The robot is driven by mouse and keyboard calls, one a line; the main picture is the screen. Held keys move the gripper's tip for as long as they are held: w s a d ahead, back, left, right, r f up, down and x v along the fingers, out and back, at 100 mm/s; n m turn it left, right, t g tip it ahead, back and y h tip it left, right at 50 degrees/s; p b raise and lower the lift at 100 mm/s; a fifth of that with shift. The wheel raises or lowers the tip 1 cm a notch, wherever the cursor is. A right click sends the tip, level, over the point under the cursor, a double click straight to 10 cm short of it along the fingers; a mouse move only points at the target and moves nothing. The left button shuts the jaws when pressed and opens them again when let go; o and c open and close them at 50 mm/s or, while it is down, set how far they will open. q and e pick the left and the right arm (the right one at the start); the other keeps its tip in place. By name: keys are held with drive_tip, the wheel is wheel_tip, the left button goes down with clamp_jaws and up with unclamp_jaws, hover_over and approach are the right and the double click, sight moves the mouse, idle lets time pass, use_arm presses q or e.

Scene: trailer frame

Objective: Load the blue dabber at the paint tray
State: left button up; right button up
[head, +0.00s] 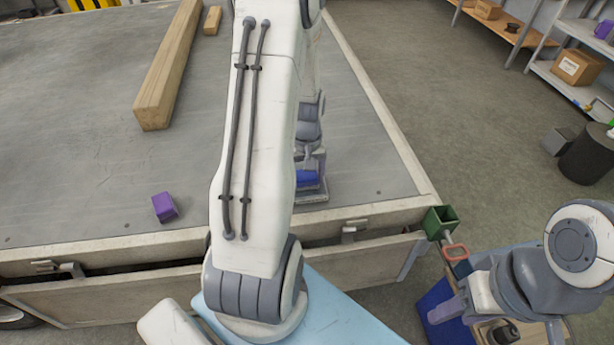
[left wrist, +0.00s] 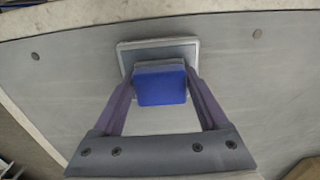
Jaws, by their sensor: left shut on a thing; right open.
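My left gripper (head: 311,165) is shut on the blue dabber (head: 306,179), near the front right corner of the trailer bed. In the left wrist view, the two fingers (left wrist: 160,82) hold the dabber's blue block (left wrist: 161,90) from both sides. The paint tray (left wrist: 158,45), grey with a pale rim, lies flat just beyond and below the block. In the head view, the tray (head: 312,196) shows partly under the gripper. I cannot tell whether the dabber touches it. My right gripper (head: 495,322) is open at the lower right, partly cut off by the frame's edge.
A purple block (head: 165,207) and a long timber (head: 168,70) lie on the trailer bed (head: 90,150). A green box (head: 440,220) and an orange-red ring (head: 456,252) are by the bed's right corner. A blue bin (head: 436,305) stands below.

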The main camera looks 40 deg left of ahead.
sight(307, 176)
use_arm(q)
drive_tip(key=shift+r+p, duration=3.15)
drive_tip(key=shift+r, duration=0.4)
drive_tip(key=shift+f, duration=0.1)
